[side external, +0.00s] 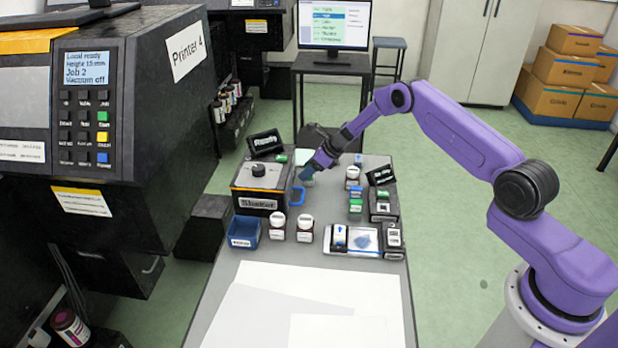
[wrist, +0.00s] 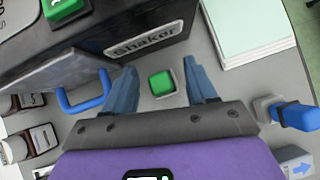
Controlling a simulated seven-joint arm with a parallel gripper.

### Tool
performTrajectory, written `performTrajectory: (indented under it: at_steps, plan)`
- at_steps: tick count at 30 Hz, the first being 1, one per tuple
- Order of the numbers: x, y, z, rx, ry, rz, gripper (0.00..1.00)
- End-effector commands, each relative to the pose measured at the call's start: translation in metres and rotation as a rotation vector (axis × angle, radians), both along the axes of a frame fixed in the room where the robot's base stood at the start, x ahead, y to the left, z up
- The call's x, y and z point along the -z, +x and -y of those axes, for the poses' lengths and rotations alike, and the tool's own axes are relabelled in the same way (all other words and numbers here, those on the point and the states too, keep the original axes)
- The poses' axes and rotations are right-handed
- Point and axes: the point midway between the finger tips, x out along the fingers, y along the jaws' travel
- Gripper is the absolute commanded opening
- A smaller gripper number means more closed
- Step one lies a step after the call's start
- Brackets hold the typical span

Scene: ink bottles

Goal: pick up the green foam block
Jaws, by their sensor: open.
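In the wrist view a small green block (wrist: 162,83) sits in a shallow grey-rimmed holder on the table, between my two blue fingers. My gripper (wrist: 160,67) is open, with one finger to each side of the block and clear gaps between. I cannot tell how far above the block the fingertips are. In the side external view my gripper (side external: 306,173) is low over the table, just right of the shaker. The block cannot be made out there.
A pale green pad (wrist: 252,30) lies beyond. Bottles (side external: 305,228), a blue bin (side external: 243,231) and a scale (side external: 362,240) stand nearer. White sheets (side external: 310,290) cover the table's front.

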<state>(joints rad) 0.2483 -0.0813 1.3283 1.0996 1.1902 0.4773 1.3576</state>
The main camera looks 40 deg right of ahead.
Motion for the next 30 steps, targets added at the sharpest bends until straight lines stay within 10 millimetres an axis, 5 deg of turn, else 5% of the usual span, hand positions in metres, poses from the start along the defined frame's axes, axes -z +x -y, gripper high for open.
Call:
performTrajectory:
  at_steps: [4,9,23,30]
  plan:
    - [0.0,0.0,0.0,0.0,0.0,0.0,0.53]
    - [0.0,0.0,0.0,0.0,0.0,0.0,0.0]
    - [-0.005,0.0,0.0,0.0,0.0,0.0,0.0]
    - [-0.036,-0.001,0.001,0.0,-0.001,0.003,0.0]
